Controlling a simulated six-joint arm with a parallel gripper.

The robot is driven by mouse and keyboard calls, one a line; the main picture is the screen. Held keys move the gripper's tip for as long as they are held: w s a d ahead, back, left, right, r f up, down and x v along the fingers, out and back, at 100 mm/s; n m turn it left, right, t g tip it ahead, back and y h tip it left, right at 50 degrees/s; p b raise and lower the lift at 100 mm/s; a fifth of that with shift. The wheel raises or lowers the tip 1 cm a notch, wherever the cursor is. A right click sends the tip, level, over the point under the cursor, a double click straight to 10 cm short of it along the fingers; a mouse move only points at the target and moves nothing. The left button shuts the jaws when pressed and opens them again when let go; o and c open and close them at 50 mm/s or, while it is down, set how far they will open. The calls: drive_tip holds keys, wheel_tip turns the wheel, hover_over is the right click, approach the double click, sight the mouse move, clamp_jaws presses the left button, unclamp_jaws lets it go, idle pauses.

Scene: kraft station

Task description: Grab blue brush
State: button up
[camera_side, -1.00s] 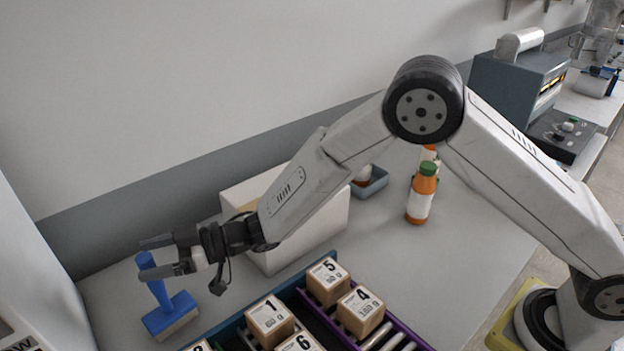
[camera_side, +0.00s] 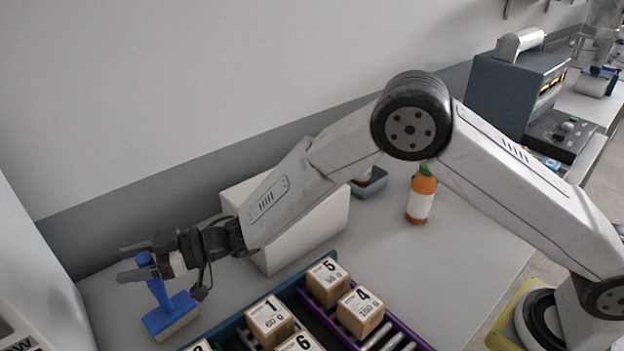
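The blue brush (camera_side: 168,312) stands upright on the table at the lower left, bristles down and handle up. My gripper (camera_side: 134,262) is level beside the handle's upper part, with its two fingers pointing left. The fingers are apart, and the handle's top shows between them. I cannot tell whether either finger touches the handle. The brush head rests on the table below the gripper.
A white box (camera_side: 300,236) stands behind my forearm. Numbered boxes (camera_side: 328,281) sit on a rack with blue and purple rails (camera_side: 405,335) at the front. An orange bottle (camera_side: 421,199) and a small blue bin (camera_side: 371,184) stand farther back. Bare table lies right of the rack.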

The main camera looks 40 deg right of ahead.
clamp_jaws()
idle(1.2)
